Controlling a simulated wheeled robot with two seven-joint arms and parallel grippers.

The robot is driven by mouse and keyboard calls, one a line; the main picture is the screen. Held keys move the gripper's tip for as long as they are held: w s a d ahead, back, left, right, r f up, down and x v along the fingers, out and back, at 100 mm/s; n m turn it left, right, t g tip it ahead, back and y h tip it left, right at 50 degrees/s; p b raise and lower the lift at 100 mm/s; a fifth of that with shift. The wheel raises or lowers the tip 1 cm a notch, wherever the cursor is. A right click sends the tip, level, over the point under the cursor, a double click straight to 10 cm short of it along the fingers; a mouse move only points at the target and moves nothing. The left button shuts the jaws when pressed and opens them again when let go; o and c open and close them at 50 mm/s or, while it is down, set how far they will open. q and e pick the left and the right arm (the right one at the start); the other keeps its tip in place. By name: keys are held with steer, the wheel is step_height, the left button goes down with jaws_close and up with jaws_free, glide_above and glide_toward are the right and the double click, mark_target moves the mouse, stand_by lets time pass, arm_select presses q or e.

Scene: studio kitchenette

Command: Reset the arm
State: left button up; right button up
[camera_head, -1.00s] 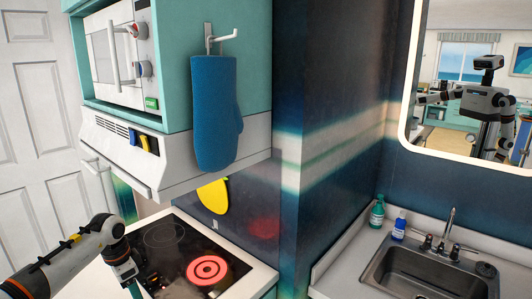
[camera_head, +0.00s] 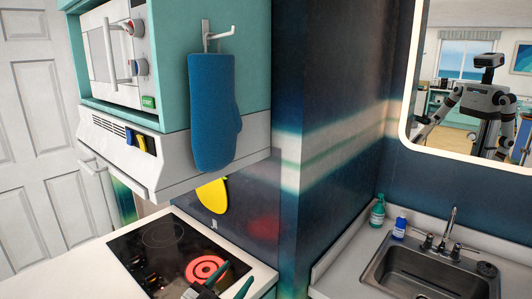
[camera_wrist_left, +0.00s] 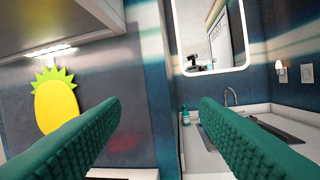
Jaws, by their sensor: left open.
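My left gripper (camera_head: 235,277) shows at the bottom of the head view, in front of the stove's glowing red burner (camera_head: 206,269). Its two green fingers stand apart with nothing between them. In the left wrist view the open fingers (camera_wrist_left: 160,106) point toward the wall corner, with the pineapple-shaped yellow piece on the left and the sink on the right. Most of my left arm is out of the head view. My right gripper is not seen directly.
The stovetop (camera_head: 150,262) is close to my left gripper. A blue oven mitt (camera_head: 213,115) hangs from a hook above. A sink (camera_head: 420,275), green bottle (camera_head: 377,215) and blue-white bottle (camera_head: 399,228) are at right. A mirror (camera_head: 470,45) shows my reflection.

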arm_select(q)
steer(key=s+a+f+n+g+y, duration=0.4)
steer(key=s+a+f+n+y, duration=0.5)
steer(key=s+a+f+y, duration=0.25)
steer(key=s+a+f+m+g, duration=0.1)
steer(key=s+f+g, duration=0.25)
steer(key=s, duration=0.65)
steer(key=s+a+f+m+g, duration=0.1)
steer(key=s+f+m+g, duration=0.1)
steer(key=s+g, duration=0.5)
steer(key=s+f+b, duration=0.2)
steer(key=f, duration=1.4)
steer(key=s+f+b, duration=0.1)
steer(key=s+f, duration=0.2)
steer(key=f, duration=1.2)
steer(key=s+a+f+g+b, duration=0.1)
steer(key=s+a+f+b, duration=0.1)
steer(key=s+f, duration=1.3)
step_height(320, 180, down, 2)
steer(key=shift+s+a+f+b, duration=0.25)
steer(key=shift+s+a+b, duration=0.05)
steer(key=shift+b, duration=0.1)
